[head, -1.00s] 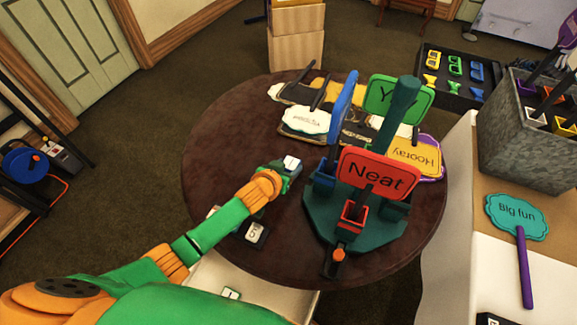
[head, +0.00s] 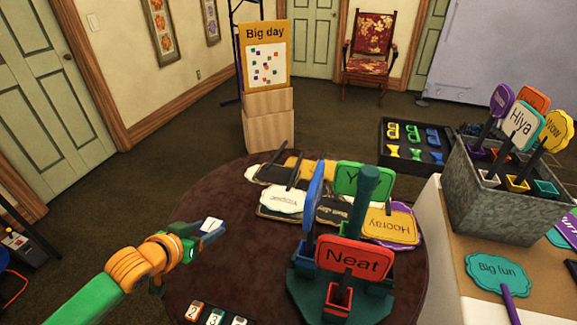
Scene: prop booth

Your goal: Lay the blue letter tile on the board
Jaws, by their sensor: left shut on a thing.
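My left gripper (head: 208,231) is shut on a small tile (head: 212,224) with a pale top face. The tile's letter is not readable, and the fingers hide most of its sides. The gripper holds it over the left part of the round dark table, left of the sign stand and apart from it. At the bottom edge, a dark tray or board (head: 205,310) carries several numbered tiles, one showing 2 and one 3; it is cut off by the frame. My right gripper is not in view.
A green stand (head: 306,288) with upright signs, including red "Neat" (head: 352,259), rises on the round table (head: 235,190). Flat signs lie behind it, among them yellow "Hooray" (head: 391,228). A metal bin (head: 470,195) of signs stands right. The table's left side is mostly clear.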

